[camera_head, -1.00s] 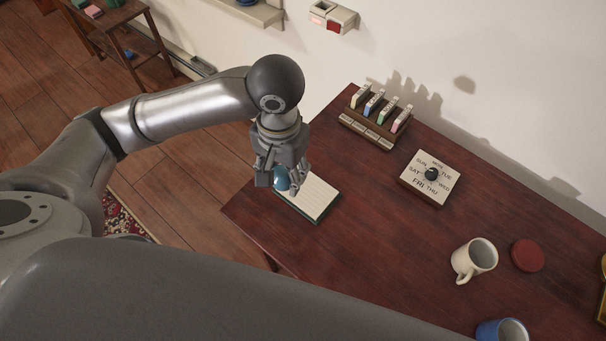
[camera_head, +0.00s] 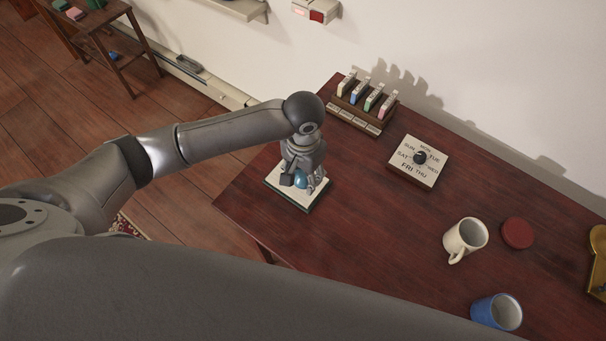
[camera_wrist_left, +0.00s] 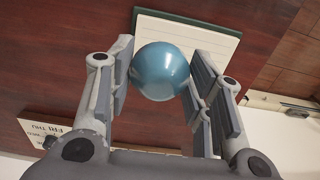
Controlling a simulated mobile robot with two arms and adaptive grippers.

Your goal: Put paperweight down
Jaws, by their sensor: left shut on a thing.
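The paperweight is a glossy blue ball, seen in the head view (camera_head: 300,180) and large in the left wrist view (camera_wrist_left: 160,71). My left gripper (camera_head: 303,184) is shut on it, with one finger on each side in the wrist view (camera_wrist_left: 160,80). The ball is over the notepad (camera_head: 285,195), a pale lined pad with a dark green border that also shows in the wrist view (camera_wrist_left: 205,35). I cannot tell whether the ball touches the pad. My right gripper is not in view.
The notepad lies at the left end of the dark red table (camera_head: 350,225). Behind it stands a rack of labelled tabs (camera_head: 362,105), then a day dial block (camera_head: 418,162). To the right are a cream mug (camera_head: 465,238), a red disc (camera_head: 517,233) and a blue cup (camera_head: 497,311).

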